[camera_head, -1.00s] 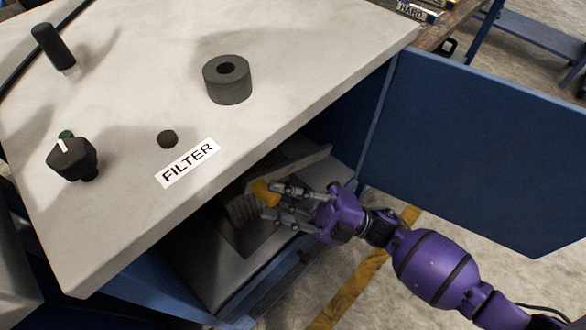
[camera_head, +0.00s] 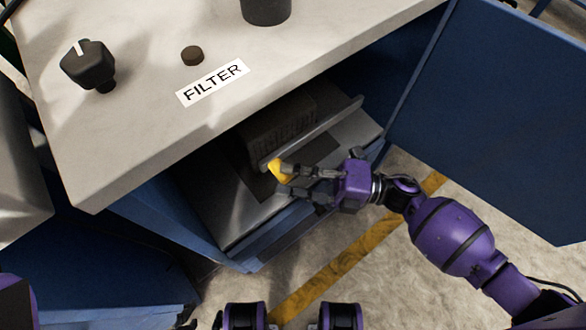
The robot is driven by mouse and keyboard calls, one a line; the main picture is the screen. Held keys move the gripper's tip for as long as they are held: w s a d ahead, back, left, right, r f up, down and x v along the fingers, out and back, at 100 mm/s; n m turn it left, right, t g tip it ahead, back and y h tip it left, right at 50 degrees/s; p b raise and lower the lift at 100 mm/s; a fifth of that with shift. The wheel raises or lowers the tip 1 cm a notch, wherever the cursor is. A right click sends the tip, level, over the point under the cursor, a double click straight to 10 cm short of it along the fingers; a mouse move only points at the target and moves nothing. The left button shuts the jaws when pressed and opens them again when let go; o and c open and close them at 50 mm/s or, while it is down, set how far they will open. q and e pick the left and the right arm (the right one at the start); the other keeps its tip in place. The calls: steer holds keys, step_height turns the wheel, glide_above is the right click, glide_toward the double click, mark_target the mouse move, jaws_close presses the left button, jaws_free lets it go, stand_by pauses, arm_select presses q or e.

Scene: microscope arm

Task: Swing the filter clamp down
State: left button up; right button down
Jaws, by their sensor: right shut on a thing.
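The filter clamp is a long grey bar (camera_head: 318,130) inside the open cabinet under the worktop, with a yellow grip (camera_head: 279,171) at its near left end. The bar slants from the grip up to the right, across the front of a ribbed filter block (camera_head: 275,128). My right gripper (camera_head: 284,180) comes in from the right and is shut on the yellow grip, its fingers partly covering it. My left gripper is not in view.
The pale worktop (camera_head: 130,130) overhangs the opening; it carries a FILTER label (camera_head: 212,82), a black knob (camera_head: 88,66) and a dark cylinder (camera_head: 266,8). A blue door (camera_head: 500,120) stands open at right. Concrete floor with a yellow stripe (camera_head: 330,262) lies in front.

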steer(key=shift+w+d, duration=0.1)
steer(key=shift+w, duration=0.05)
steer(key=c, duration=1.7)
jaws_free()
steer(key=shift+c, duration=0.2)
steer(key=shift+o, duration=0.5)
steer(key=s+d+f, duration=0.1)
steer(key=d, duration=1.1)
steer(key=shift+s+f, duration=0.3)
steer(key=shift+s, duration=0.05)
steer(key=shift+a, duration=0.1)
